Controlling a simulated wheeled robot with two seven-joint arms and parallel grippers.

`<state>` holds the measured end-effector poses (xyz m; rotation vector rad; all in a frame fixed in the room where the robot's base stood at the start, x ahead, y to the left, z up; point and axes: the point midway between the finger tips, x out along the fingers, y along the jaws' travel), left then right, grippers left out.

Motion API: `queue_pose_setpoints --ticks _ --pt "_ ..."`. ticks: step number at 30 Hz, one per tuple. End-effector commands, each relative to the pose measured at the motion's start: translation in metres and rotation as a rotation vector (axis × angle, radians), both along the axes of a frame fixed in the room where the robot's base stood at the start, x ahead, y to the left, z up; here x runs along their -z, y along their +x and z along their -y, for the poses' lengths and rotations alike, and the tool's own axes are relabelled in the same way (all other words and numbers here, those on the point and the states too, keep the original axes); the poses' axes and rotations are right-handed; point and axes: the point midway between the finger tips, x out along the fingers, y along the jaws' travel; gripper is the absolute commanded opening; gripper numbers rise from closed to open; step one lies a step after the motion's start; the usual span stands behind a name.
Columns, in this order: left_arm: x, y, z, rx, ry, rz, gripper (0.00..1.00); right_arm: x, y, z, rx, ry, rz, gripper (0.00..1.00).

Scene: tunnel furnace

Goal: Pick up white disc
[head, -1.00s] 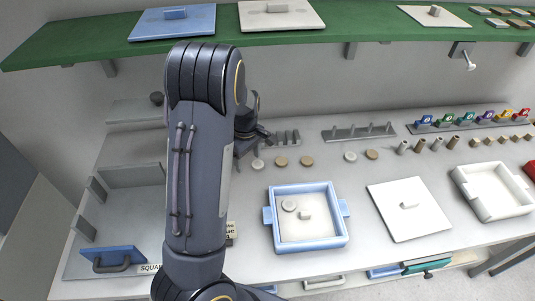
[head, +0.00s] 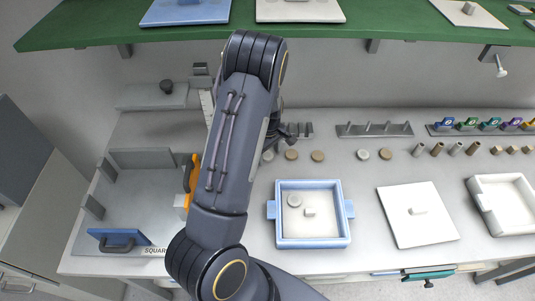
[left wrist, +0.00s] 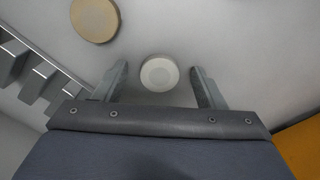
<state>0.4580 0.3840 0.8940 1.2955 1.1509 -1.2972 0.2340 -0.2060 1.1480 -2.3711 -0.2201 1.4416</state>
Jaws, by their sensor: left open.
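A white disc (head: 268,156) lies on the bench top beside my left arm, partly hidden by it in the head view. In the left wrist view this white disc (left wrist: 159,73) shows between the fingertips of my left gripper (left wrist: 160,68), with gaps on both sides. The gripper is open and empty. In the head view my left gripper (head: 287,133) is mostly hidden behind the arm, near the small grey rack. Another white disc (head: 363,154) lies further right, and one more (head: 294,201) lies in the blue-rimmed tray (head: 345,230). My right gripper is not in view.
Tan discs (head: 291,155) lie right of the near white disc; one shows close in the left wrist view (left wrist: 95,18). A grey pegged rack (head: 374,130) stands behind. An orange part (head: 190,175) is left of my arm. A green shelf (head: 100,30) hangs above.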

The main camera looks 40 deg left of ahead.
Motion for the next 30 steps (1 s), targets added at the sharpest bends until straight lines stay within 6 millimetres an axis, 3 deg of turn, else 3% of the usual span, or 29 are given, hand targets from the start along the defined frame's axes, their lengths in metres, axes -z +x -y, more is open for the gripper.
queue_pose_setpoints --ticks 7,18,30 --pt "0.002 0.0 0.0 0.0 0.0 0.001 0.64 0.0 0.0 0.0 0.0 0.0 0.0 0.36" --pt "0.002 0.0 0.0 0.0 0.0 0.001 0.16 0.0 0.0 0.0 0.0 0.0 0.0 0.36" --pt "-0.009 0.001 0.0 0.0 0.001 0.003 0.16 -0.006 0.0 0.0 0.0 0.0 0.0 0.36"
